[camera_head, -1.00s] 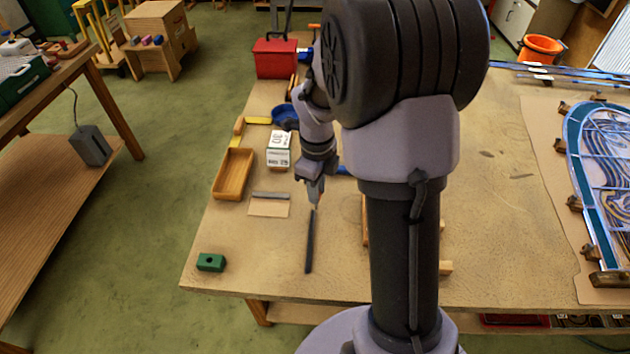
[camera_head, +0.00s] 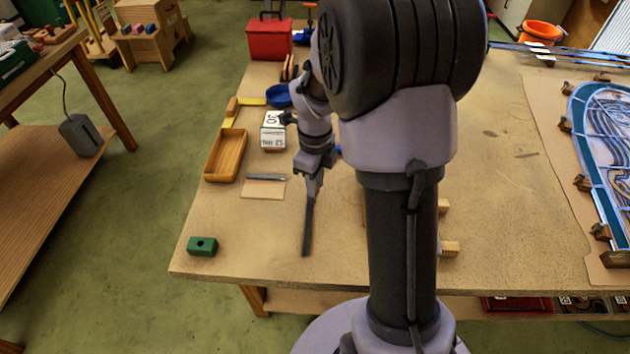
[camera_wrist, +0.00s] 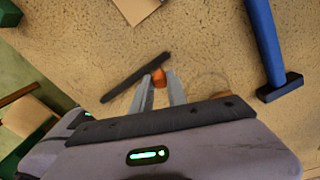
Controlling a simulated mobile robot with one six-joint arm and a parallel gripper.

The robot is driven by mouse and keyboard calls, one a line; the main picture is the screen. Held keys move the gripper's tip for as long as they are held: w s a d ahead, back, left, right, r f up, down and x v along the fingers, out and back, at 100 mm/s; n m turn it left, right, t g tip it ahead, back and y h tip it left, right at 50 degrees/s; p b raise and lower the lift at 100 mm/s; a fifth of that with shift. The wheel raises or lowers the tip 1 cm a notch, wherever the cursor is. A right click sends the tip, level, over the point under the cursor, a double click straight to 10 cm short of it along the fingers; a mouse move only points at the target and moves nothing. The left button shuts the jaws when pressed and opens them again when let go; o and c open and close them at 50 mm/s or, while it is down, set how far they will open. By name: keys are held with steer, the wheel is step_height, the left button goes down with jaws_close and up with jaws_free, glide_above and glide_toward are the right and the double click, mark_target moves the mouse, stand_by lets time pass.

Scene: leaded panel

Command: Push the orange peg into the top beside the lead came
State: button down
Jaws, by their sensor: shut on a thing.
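The orange peg (camera_wrist: 158,77) is between the fingertips of my gripper (camera_wrist: 159,84) in the wrist view. My gripper is shut on it. The lead came is a straight dark strip (camera_wrist: 128,80) lying on the tabletop, its one end close beside the peg; I cannot tell whether they touch. In the head view the came (camera_head: 307,228) runs towards the table's front edge, with my gripper (camera_head: 313,188) low at its far end. The peg cannot be made out there. Whether its tip is in the tabletop is hidden.
A green block with a hole (camera_head: 202,246) stands near the front left corner. A wooden tray (camera_head: 226,156), a white box (camera_head: 273,130) and a card with a grey bar (camera_head: 264,187) lie left of my gripper. A blue-handled tool (camera_wrist: 262,40) lies right in the wrist view.

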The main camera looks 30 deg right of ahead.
steer(key=shift+f+b, duration=0.65)
steer(key=shift+b, duration=0.15)
stand_by(0.7)
steer(key=c, duration=1.2)
jaws_free()
steer(key=shift+c, duration=0.2)
